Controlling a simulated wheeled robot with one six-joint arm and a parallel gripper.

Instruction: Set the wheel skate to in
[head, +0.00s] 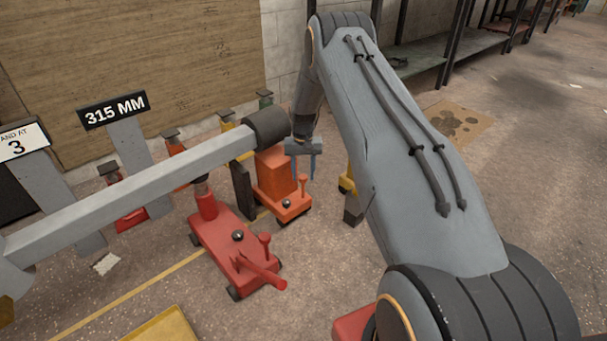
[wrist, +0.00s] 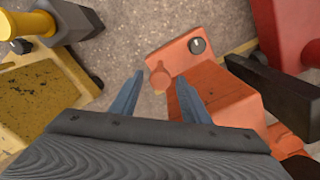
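An orange wheeled unit (head: 273,178), which I take to be the wheel skate, stands on the floor beyond a red jack. It has a tall block, a low front plate with a black knob, and a small upright orange peg (head: 303,186). In the wrist view the unit (wrist: 222,95) lies ahead of my gripper, with the round-headed peg (wrist: 159,76) showing between the fingertips. My gripper (head: 305,172) points down beside the block, its blue fingers apart and nothing held. It also shows open in the wrist view (wrist: 157,82). Whether a finger touches the peg I cannot tell.
A dark upright plate (head: 243,190) is close left of the orange unit. A yellow unit (wrist: 45,95) is on the other side. Open floor lies right of the red jack.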

